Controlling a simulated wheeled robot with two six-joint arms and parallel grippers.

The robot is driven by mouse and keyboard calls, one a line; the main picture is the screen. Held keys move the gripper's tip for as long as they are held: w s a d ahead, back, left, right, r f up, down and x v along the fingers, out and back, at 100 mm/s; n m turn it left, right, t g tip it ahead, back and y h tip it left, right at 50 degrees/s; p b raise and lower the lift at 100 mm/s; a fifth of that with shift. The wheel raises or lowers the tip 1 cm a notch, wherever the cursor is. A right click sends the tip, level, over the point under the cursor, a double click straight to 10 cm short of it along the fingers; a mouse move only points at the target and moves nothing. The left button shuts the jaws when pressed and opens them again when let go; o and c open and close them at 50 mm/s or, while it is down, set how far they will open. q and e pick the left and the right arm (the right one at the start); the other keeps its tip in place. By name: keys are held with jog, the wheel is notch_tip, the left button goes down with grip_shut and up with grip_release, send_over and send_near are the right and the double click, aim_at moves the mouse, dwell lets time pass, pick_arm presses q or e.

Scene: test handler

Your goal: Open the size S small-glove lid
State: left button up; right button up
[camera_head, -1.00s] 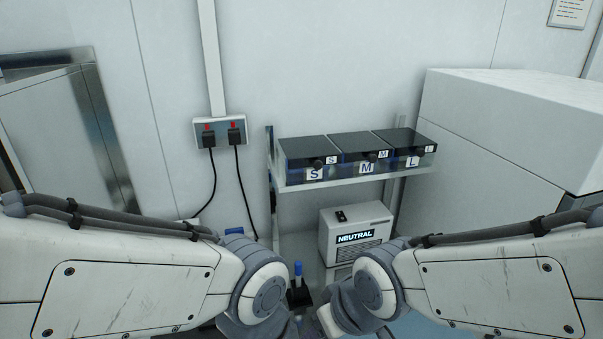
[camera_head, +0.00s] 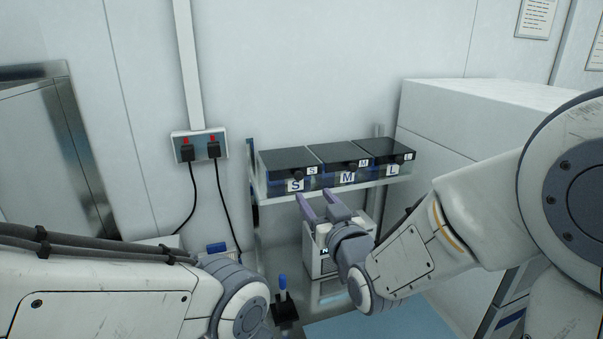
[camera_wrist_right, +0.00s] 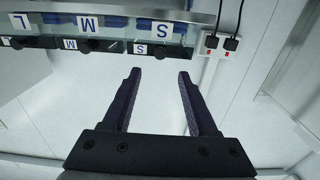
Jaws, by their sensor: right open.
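The size S glove box lid (camera_head: 288,158) is a black, flat lid with a dark round knob (camera_head: 298,175) at its front edge. It lies shut on the S box (camera_head: 295,186), leftmost on the shelf in the head view. The S box also shows at the top of the right wrist view (camera_wrist_right: 161,30), upside down. My right gripper (camera_head: 317,196) is open and empty, just below and in front of the shelf, near the S and M boxes. In the right wrist view its fingers (camera_wrist_right: 160,80) are apart with nothing between them. The left gripper is out of view; only my left arm shows.
The M lid (camera_head: 340,154) and L lid (camera_head: 386,149) are shut beside it on the shelf (camera_head: 275,195). A machine stands below, partly hidden by my right arm. A socket with two plugs (camera_head: 200,147) is left. A white cabinet (camera_head: 480,115) stands right.

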aim_at(300, 177)
jog(key=p+x, duration=0.4)
jog(key=x, duration=0.3)
jog(key=shift+w, duration=0.15)
jog(key=shift+p+x, duration=0.45)
jog(key=shift+x, duration=0.45)
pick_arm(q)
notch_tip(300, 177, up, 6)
pick_arm(e)
jog(key=shift+f, duration=0.15)
grip_shut()
